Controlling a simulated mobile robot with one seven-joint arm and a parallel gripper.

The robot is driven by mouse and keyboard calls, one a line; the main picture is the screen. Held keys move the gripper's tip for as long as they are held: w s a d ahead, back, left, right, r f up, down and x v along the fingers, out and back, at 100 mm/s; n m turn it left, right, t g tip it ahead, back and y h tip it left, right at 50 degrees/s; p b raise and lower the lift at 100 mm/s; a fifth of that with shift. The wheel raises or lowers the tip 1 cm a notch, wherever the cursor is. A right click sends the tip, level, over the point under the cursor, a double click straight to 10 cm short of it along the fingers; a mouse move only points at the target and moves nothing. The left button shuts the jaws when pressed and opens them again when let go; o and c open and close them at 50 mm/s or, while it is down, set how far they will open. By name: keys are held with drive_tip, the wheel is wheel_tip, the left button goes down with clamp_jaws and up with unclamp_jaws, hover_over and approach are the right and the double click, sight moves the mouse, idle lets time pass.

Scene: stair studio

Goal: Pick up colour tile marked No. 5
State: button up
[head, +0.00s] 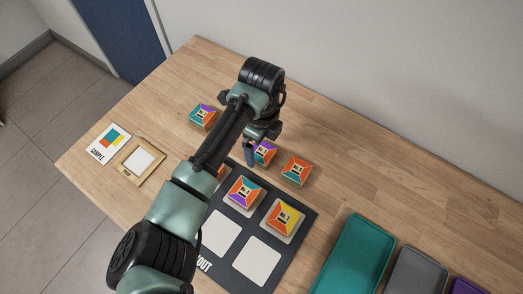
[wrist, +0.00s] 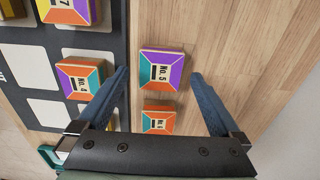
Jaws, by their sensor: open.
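The tile marked No. 5 (wrist: 162,70) lies flat on the wood table, with purple, orange and teal borders around a pale label. In the head view the tile (head: 267,152) is partly hidden by my gripper. My gripper (wrist: 158,77) is open and empty, with one blue finger on each side of this tile in the wrist view. I cannot tell how far the fingertips are above the table. In the head view my gripper (head: 255,154) is at the tile, pointing down.
An orange-and-teal tile (wrist: 158,119) lies close beside No. 5. The dark layout board (head: 309,214) holds several tiles, one marked No. 4 (wrist: 81,80). Another loose tile (head: 202,117) lies left of my arm. A teal tray (head: 352,252) stands at right. A sample card (head: 109,143) lies at left.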

drive_tip(key=shift+f, duration=0.9)
drive_tip(key=shift+c, duration=0.3)
drive_tip(key=shift+r, duration=0.1)
drive_tip(key=c, duration=1.3)
